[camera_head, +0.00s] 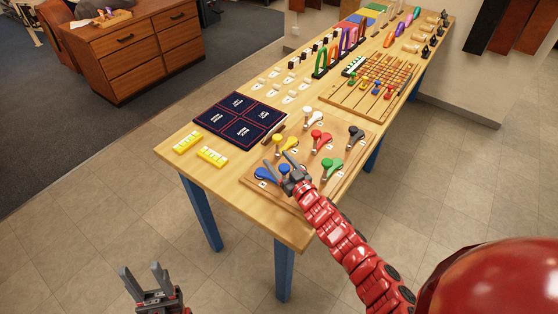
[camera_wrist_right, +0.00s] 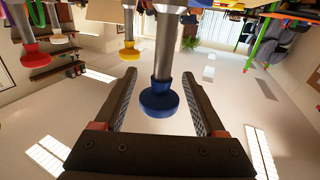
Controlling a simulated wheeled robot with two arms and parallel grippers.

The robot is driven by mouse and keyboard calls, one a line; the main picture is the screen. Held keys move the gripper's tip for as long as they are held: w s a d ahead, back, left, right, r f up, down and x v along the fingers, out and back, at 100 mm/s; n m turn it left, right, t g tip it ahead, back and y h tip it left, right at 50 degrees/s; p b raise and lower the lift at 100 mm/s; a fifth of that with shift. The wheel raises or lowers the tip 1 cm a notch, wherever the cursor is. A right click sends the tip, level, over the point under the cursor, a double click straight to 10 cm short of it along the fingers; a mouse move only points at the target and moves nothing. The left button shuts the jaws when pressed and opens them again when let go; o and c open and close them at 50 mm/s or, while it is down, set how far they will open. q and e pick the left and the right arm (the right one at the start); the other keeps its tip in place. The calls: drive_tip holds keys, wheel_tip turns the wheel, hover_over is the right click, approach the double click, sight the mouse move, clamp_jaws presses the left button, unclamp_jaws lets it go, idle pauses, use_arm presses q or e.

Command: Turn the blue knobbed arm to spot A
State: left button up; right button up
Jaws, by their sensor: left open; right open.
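The blue knobbed arm (camera_head: 264,174) lies at the front-left of a wooden board on the table. Its round blue knob (camera_head: 284,168) stands on a grey post at its right end. My right gripper (camera_head: 285,165) is open at this knob. In the right wrist view the blue knob (camera_wrist_right: 159,101) is between the two open fingers (camera_wrist_right: 159,80), with gaps on both sides. Small white labels, such as one by the blue arm (camera_head: 263,184), sit on the board; their letters are too small to read. My left gripper (camera_head: 147,280) is open and empty, off the table at lower left.
Yellow (camera_head: 282,144), red (camera_head: 319,137), green (camera_head: 331,166) and black (camera_head: 355,136) knobbed arms share the board (camera_head: 312,185). Yellow blocks (camera_head: 212,156) and a dark four-square mat (camera_head: 238,119) lie left of it. The table's front corner (camera_head: 240,195) is bare.

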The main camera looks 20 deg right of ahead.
clamp_jaws()
idle(1.4)
